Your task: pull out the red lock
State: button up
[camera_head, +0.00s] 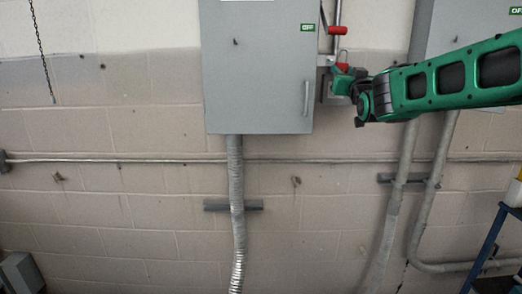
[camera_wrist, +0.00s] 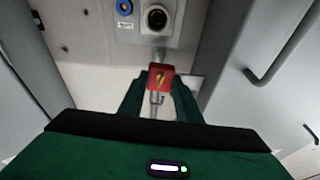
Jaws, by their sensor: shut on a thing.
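The red lock (camera_wrist: 161,75) shows in the wrist view as a small red block with a yellow mark and a grey metal shackle below it. It sits just under a grey panel. My gripper (camera_wrist: 160,88) is shut on it, with one green finger on each side. In the head view my gripper (camera_head: 345,78) reaches in from the right to the right side of the grey cabinet. A bit of red beside it (camera_head: 342,67) is partly hidden by the gripper, and I cannot tell there whether the shackle is still engaged.
The grey cabinet (camera_head: 257,75) with a handle and a green OFF label stands directly left of my gripper. A red lever grip (camera_head: 338,30) is just above it. Conduits (camera_head: 404,165) run down the wall at right. A blue-framed stand (camera_head: 486,250) is at lower right.

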jog(key=shift+d, duration=1)
jog(key=shift+r+v, duration=0.25)
jog(key=shift+v, duration=0.95)
jog(key=shift+r+v, duration=0.25)
jog(key=shift+v, duration=1)
